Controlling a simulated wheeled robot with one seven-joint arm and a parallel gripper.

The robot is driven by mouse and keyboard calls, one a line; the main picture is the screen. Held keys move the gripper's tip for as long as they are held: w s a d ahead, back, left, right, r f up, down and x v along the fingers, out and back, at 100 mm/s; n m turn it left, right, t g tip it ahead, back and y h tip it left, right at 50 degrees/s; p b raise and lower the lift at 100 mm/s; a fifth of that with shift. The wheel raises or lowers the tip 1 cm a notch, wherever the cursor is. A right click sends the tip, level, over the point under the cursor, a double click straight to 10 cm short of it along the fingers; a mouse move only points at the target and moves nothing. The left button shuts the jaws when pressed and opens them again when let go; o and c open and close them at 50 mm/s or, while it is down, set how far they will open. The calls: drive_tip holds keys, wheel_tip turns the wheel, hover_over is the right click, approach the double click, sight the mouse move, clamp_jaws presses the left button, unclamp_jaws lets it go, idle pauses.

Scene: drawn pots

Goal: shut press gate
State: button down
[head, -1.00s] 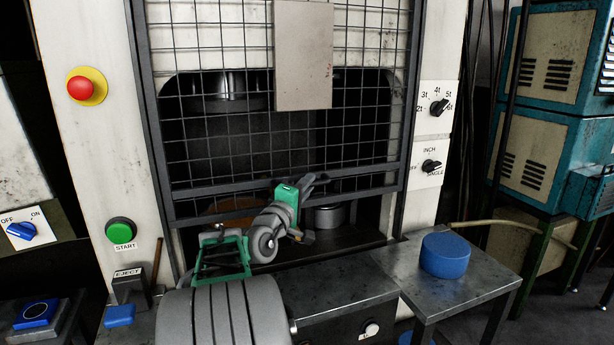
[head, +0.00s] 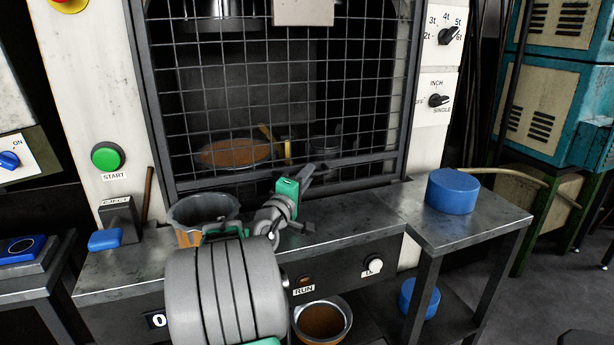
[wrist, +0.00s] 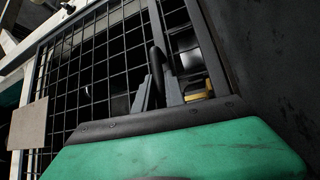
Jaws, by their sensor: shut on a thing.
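The press gate (head: 225,130) is a dark wire-mesh panel in a dark frame, seen in the head view across the press opening. Its bottom bar is low, close above the metal bench, and I cannot tell whether it touches down. My gripper (head: 308,177) is at the gate's lower part, right of its middle. In the wrist view my gripper (wrist: 158,90) is shut with a dark upright bar, apparently the gate's handle (wrist: 158,62), between its fingers. The mesh of the gate (wrist: 100,70) fills the left of that view. My forearm hides part of the bench.
Behind the mesh sits a brown round form (head: 234,153) beside a yellow part (head: 287,152). A blue cylinder (head: 452,191) rests on the side table. The green START button (head: 106,155) is left.

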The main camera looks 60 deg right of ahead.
drive_tip(key=shift+f, duration=0.5)
drive_tip(key=c, duration=1.8)
unclamp_jaws()
drive_tip(key=o, duration=0.4)
drive_tip(key=shift+r, duration=0.15)
drive_tip(key=a, duration=0.5)
drive_tip(key=a+f, duration=0.1)
drive_tip(key=a, duration=0.1)
drive_tip(key=shift+a, duration=0.4)
drive_tip(key=shift+w, duration=0.1)
